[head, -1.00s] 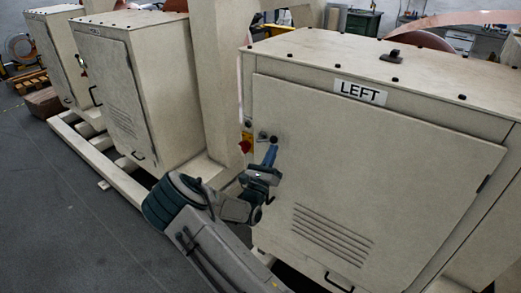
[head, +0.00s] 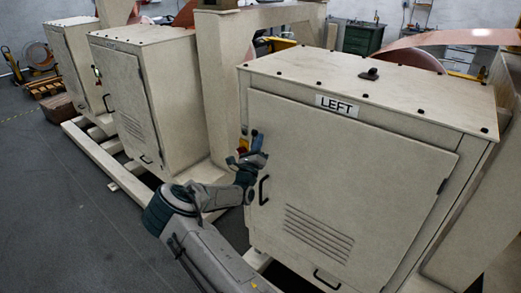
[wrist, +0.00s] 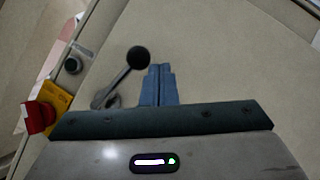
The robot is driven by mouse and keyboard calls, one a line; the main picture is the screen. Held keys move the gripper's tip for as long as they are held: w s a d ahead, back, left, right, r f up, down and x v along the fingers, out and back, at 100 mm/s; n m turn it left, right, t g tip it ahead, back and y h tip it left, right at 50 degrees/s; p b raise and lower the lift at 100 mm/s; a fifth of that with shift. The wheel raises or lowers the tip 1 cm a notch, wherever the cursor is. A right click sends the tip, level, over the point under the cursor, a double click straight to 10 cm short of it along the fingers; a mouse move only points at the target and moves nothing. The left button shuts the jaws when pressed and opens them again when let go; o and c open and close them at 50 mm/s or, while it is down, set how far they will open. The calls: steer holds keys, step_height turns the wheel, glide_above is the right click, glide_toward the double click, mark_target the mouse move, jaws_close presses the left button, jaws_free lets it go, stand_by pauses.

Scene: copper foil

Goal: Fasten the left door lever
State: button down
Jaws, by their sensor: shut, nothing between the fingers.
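The cabinet labelled LEFT (head: 337,105) stands on the right of the head view, with its broad door (head: 370,170) facing me. I cannot tell whether the door sits fully flush. The door lever is a metal rod with a black ball knob (wrist: 138,56). It slants up and right from its pivot in the wrist view. My gripper (head: 260,139) is at the door's upper left edge, by the lever. Its blue fingers (wrist: 158,83) are shut and empty, just right of the lever rod. I cannot tell whether they touch it.
A red knob (wrist: 38,117) on a yellow plate and a dark round button (wrist: 72,65) sit left of the lever. A black door handle (head: 264,190) is below my gripper. Another cabinet (head: 125,100) stands left. Grey floor (head: 70,220) is open at front left.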

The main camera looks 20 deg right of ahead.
steer(key=shift+w+a+r, duration=0.4)
steer(key=shift+w+a, duration=0.05)
steer(key=shift+w, duration=0.25)
stand_by(0.4)
